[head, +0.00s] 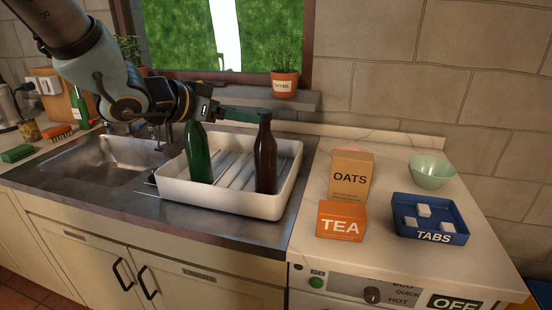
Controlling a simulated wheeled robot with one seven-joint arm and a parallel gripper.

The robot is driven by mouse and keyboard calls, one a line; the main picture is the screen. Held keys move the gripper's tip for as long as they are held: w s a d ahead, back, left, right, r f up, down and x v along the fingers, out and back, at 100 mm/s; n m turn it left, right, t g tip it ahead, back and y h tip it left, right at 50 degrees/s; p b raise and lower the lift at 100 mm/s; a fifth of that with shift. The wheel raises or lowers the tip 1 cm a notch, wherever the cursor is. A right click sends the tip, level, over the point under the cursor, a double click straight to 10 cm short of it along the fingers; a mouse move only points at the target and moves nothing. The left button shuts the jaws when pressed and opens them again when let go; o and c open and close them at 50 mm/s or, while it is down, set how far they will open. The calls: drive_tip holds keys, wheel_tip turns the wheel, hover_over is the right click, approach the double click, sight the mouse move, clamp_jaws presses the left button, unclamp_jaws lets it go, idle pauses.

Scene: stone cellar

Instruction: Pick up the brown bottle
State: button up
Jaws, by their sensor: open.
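The brown bottle (265,160) stands upright in the right part of a white dish tray (235,206) by the sink. A green bottle (198,155) stands upright to its left in the same tray. My gripper (252,117) reaches in from the upper left, over the green bottle, with its fingers pointing right at the height of the brown bottle's neck. It is open and holds nothing. Its tips are close to the brown bottle's neck; I cannot tell whether they touch it. My wrist hides the area behind the green bottle's top.
An OATS box (350,176), a TEA box (341,220), a blue TABS tray (430,222) and a green bowl (432,171) stand on the right counter. A thyme pot (285,84) sits on the window sill. The sink (98,162) lies left.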

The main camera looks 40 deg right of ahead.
hover_over(259, 147)
drive_tip(key=shift+f, duration=0.8)
drive_tip(key=shift+w+p+x, duration=0.15)
drive_tip(key=shift+p+x, duration=0.25)
drive_tip(key=shift+x, duration=1.05)
drive_tip(key=shift+w+p+x, duration=0.15)
drive_tip(key=shift+p+x, duration=0.2)
drive_tip(key=shift+x, duration=1.1)
clamp_jaws()
